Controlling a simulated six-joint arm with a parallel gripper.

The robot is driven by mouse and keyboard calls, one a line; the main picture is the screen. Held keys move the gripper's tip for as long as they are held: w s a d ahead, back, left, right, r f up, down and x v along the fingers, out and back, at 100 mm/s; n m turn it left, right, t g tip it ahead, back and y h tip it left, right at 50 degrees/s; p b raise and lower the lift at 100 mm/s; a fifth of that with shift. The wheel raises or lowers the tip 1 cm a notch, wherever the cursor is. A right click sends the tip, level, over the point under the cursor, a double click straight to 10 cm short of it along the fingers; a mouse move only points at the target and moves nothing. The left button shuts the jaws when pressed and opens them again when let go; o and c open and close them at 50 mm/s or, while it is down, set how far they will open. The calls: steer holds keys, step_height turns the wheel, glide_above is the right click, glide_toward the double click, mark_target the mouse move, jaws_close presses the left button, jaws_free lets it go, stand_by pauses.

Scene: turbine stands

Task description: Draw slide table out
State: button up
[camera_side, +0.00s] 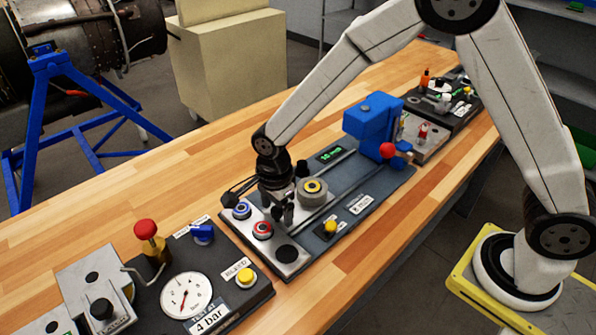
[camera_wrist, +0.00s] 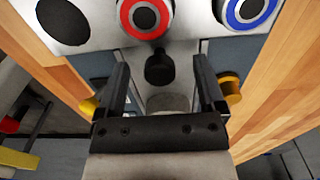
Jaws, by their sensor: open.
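The slide table (camera_side: 286,257) is a silver plate at the near left end of a dark base, carrying red-ringed and blue-ringed parts and a black disc. It fills the top of the wrist view (camera_wrist: 100,38). My gripper (camera_side: 283,212) points down over its inner edge. In the wrist view my gripper (camera_wrist: 161,62) is open, one finger on each side of a black knob (camera_wrist: 160,71) at that edge. I see gaps between the knob and both fingers. In the side view the fingers largely hide the knob.
A blue press (camera_side: 370,120) with a red ball knob (camera_side: 387,150) stands farther along the base. A yellow-ringed cylinder (camera_side: 313,189) is close right of my gripper, and a yellow button (camera_side: 330,227) is in front. A gauge panel (camera_side: 187,296) stands left. Wood behind is clear.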

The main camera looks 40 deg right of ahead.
steer(key=shift+r, duration=0.15)
steer(key=shift+r, duration=3.35)
steer(key=shift+d, duration=0.15)
steer(key=s+d+n+t, duration=0.2)
steer(key=s+d+n, duration=1.1)
steer(key=n, duration=0.5)
steer(key=shift+d+f+t, duration=0.15)
steer(key=shift+d+t, duration=0.15)
steer(key=shift+d, duration=0.5)
steer(key=shift+w, duration=0.1)
